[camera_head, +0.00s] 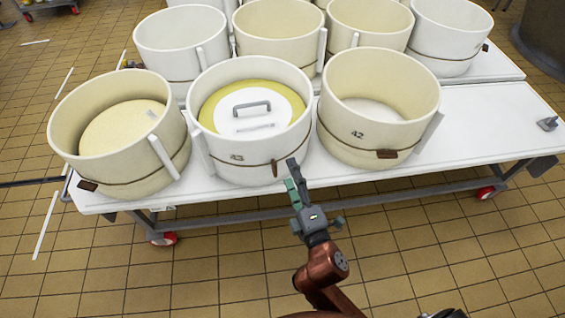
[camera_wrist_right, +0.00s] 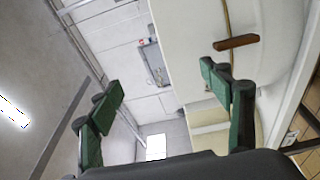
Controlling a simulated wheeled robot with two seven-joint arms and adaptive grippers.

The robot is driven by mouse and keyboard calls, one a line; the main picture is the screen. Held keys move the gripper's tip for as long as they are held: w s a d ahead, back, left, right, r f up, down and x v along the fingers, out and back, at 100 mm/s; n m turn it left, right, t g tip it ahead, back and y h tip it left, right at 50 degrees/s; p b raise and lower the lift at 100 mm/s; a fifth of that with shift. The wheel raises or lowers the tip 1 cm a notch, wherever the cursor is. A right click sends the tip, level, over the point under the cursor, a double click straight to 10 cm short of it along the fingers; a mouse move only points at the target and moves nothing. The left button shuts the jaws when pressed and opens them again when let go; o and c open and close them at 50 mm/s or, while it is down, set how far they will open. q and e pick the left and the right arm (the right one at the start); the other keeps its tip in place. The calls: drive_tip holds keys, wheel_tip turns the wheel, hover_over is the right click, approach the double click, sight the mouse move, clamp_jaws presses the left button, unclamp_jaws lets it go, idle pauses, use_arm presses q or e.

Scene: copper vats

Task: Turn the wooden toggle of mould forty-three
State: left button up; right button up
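The middle front mould (camera_head: 219,166) is a white tub with a cord around it; its small number plate is too blurred to read surely. Its brown wooden toggle (camera_head: 274,168) hangs on the cord at the front right. In the right wrist view the toggle (camera_wrist_right: 236,42) lies just beyond the tip of the right-hand finger, apart from it, not between the fingers. My right gripper (camera_head: 293,177) is beside the toggle at the mould's front; in the wrist view (camera_wrist_right: 162,82) its green-padded fingers are wide apart and empty. My left gripper is out of view.
Mould 42 (camera_head: 342,146) stands close on the right, with its toggle (camera_head: 386,154). Another mould (camera_head: 87,143) stands on the left. More moulds are behind. The white table (camera_head: 486,125) has bare room at its right end. A white lid with a handle (camera_head: 251,106) sits inside the middle mould.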

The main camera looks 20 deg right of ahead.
drive_tip(key=w+f+g, duration=0.1)
drive_tip(key=w+f, duration=0.3)
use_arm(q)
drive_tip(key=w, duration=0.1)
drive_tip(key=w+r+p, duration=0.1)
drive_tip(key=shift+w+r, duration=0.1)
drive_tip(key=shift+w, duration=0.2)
use_arm(e)
drive_tip(key=s, duration=0.3)
drive_tip(key=s+r, duration=0.1)
drive_tip(key=s, duration=0.1)
drive_tip(key=shift+s+a, duration=0.3)
drive_tip(key=shift+s, duration=0.05)
